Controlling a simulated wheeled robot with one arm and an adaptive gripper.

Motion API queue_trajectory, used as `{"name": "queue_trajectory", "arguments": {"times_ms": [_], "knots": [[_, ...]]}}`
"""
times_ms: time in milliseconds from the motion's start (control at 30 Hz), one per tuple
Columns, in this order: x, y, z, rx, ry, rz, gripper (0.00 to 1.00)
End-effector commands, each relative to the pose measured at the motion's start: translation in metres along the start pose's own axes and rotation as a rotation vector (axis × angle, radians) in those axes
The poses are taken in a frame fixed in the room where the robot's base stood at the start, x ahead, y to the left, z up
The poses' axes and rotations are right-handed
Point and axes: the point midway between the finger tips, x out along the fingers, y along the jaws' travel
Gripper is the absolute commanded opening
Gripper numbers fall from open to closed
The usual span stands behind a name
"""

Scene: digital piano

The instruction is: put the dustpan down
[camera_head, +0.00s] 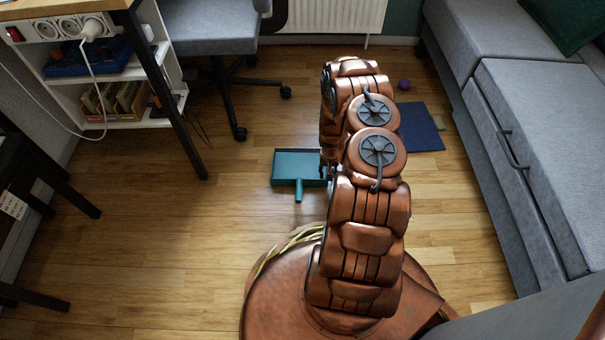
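The teal dustpan (297,166) is in the middle of the view, level, with its short handle pointing down in the picture, towards my base. It is on the floor or just above it; I cannot tell which. My gripper (329,167) is at the dustpan's right edge, mostly hidden behind my own copper-coloured arm. The dustpan's right end is also hidden there. I cannot see the fingertips well enough to tell whether they are closed on the dustpan.
Bare wooden floor (200,240) lies to the left. A grey sofa (530,130) lines the right side. A dark blue mat (420,127) and a small purple ball (404,85) lie beyond my arm. An office chair (212,30) and desk leg (165,95) stand at the upper left.

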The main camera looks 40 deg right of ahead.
Motion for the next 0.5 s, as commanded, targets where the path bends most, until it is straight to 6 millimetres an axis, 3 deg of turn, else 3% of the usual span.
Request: {"name": "queue_trajectory", "arguments": {"times_ms": [33, 300, 500], "knots": [[-0.0001, 0.0001, 0.0002, 0.0, 0.0, 0.0, 0.28], [-0.0001, 0.0001, 0.0003, 0.0, -0.001, 0.0, 0.0], [0.0, 0.0001, 0.0004, 0.0, -0.001, 0.0, 0.0]]}}
